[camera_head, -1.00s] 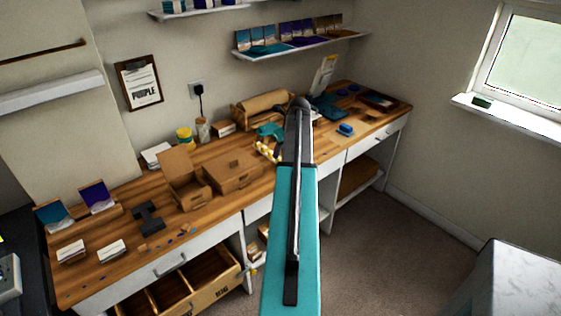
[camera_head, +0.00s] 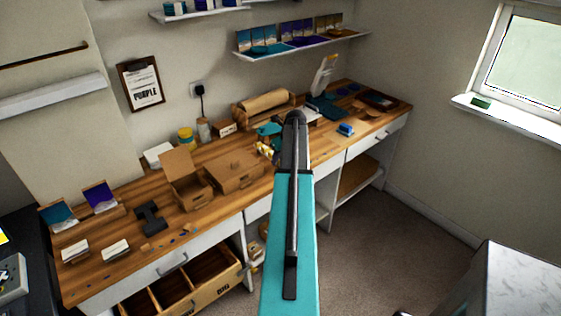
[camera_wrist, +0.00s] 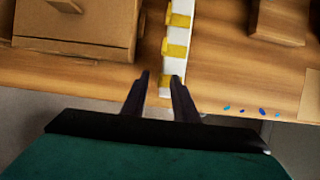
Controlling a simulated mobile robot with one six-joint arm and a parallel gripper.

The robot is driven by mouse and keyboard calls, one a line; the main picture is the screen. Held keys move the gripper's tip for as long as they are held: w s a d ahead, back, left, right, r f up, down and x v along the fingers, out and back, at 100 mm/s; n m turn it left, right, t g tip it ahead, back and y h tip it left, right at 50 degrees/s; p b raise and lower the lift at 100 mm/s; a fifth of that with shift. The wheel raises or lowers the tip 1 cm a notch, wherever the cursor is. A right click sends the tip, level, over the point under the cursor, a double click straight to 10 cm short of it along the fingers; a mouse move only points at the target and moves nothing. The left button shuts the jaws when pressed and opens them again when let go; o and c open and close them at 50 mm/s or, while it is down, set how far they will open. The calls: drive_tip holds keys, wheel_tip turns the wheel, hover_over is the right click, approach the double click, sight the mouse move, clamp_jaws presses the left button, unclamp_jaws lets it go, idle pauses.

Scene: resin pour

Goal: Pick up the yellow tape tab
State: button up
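Several yellow tape tabs (camera_wrist: 174,50) sit in a row along a white strip (camera_wrist: 170,65) at the bench's front edge in the wrist view. The nearest tab shows between my fingertips in the picture; I cannot tell how far below them it lies. My gripper (camera_wrist: 160,77) is open, its two dark fingers apart, with nothing visibly held. In the head view the yellow tabs (camera_head: 265,149) show small, just left of my arm; my fingertips are hidden behind the arm there.
A cardboard box (camera_wrist: 80,28) stands close left of the strip. Another brown cardboard piece (camera_wrist: 278,20) is at the right. Small blue flecks (camera_wrist: 245,110) lie near the bench edge. A blue object (camera_head: 345,130) lies further right, and a teal item (camera_head: 269,131) stands behind the tabs.

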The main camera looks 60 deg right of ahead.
clamp_jaws()
drive_tip(key=shift+r, duration=0.1)
idle(0.5)
drive_tip(key=shift+r+b, duration=0.95)
drive_tip(key=shift+r, duration=0.65)
drive_tip(key=s+a+b, duration=0.1)
drive_tip(key=s+b, duration=0.1)
drive_tip(key=s, duration=0.6)
drive_tip(key=s+a+r+b, duration=0.1)
drive_tip(key=s+a+b, duration=0.1)
drive_tip(key=s, duration=0.5)
drive_tip(key=shift+s+a+r, duration=0.15)
drive_tip(key=shift+s+r, duration=0.15)
drive_tip(key=shift+s, duration=0.05)
